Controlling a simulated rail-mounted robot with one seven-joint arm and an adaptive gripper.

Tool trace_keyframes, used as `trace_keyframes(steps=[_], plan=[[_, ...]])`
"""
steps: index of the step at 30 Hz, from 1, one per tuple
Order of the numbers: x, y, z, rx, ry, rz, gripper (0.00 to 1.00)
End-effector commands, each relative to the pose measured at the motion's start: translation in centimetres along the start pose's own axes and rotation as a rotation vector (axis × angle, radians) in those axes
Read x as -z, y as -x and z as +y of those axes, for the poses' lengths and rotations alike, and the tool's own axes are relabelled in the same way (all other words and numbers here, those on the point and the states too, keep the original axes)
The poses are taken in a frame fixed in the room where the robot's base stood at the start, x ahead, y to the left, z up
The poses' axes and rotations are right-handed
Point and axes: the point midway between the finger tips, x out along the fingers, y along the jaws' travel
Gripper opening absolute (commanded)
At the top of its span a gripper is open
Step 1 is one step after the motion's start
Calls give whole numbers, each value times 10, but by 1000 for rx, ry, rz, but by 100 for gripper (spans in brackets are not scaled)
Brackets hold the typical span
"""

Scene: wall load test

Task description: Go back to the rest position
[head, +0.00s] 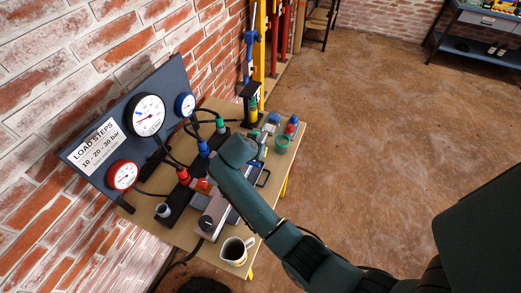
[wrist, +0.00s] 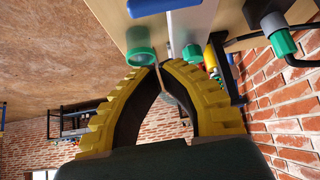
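My arm (head: 250,200) reaches over the wooden table in the head view, its end above the table's right half near a green cup (head: 281,145). My gripper (wrist: 160,67) shows in the wrist view as two yellow-ridged fingers whose tips come together. A narrow grey piece (wrist: 168,88) shows between the fingers just below the tips; I cannot tell whether it is held or lies behind. The green cup (wrist: 141,56) is close beside the fingertips in the wrist view. The fingers are mostly hidden behind my arm in the head view.
A blue gauge panel (head: 85,150) leans at the brick wall. Hoses with red, blue and green couplings run onto the table (head: 292,165). A white mug (head: 235,250) stands at the near end. Yellow and red posts (head: 259,45) stand behind. The floor to the right is clear.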

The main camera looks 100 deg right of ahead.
Motion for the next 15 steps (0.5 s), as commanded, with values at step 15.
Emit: trace_keyframes(steps=[15], plan=[[0,26,-1,-1,0,0,0]])
